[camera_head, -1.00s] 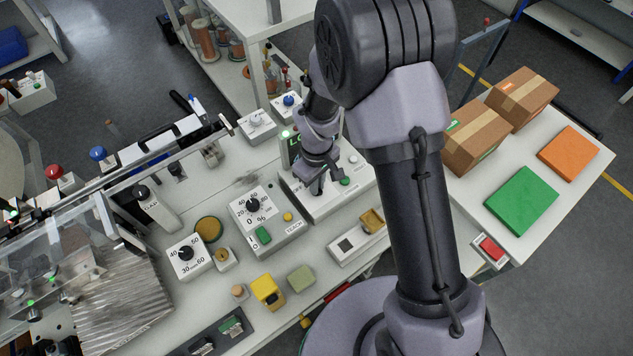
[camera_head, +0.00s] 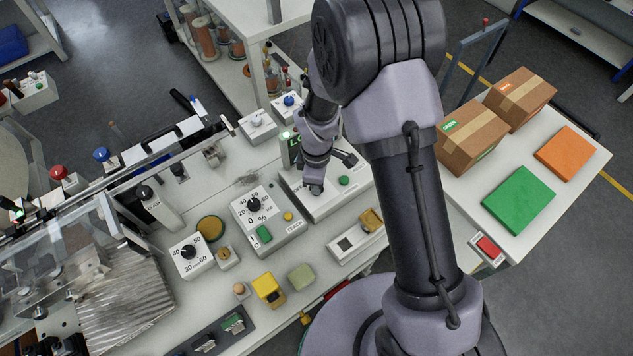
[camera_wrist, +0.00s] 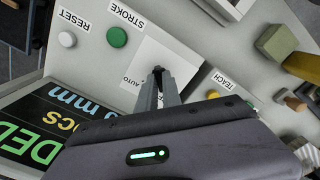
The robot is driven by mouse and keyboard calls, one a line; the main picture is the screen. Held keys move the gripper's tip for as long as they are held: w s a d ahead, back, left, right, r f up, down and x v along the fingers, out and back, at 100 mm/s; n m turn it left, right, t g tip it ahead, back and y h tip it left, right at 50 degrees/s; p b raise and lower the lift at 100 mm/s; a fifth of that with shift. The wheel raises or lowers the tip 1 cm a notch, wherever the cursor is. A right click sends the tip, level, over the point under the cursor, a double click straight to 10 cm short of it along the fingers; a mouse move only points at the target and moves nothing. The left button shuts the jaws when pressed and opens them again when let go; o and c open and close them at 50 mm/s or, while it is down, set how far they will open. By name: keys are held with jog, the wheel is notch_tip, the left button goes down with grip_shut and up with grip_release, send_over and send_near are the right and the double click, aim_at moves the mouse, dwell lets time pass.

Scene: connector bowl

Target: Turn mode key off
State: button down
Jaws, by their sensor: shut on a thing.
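In the wrist view, my gripper (camera_wrist: 159,84) is shut on the mode key (camera_wrist: 158,70), a small dark piece that stands up between the fingertips. The key sits on a white square plate (camera_wrist: 140,62) with an "AUTO" label on its left part. The fingers hide the key's lower part and much of the plate, so the key's exact angle is hard to read. In the head view, my wrist is over the control box (camera_head: 325,207) and hides the key.
Beside the plate are the green STROKE button (camera_wrist: 117,37), the white RESET button (camera_wrist: 67,39) and a display (camera_wrist: 50,125). The yellow TEACH button (camera_head: 288,216) is on the neighbouring box. Yellow and olive blocks (camera_head: 301,277) lie in front.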

dwell(0.4)
jog(key=c, duration=1.5)
grip_release()
jog(key=shift+r, duration=0.1)
notch_tip(320, 180, up, 17)
jog(key=p, duration=0.4)
jog(key=shift+r+p, duration=0.15)
jog(key=shift+p, duration=0.2)
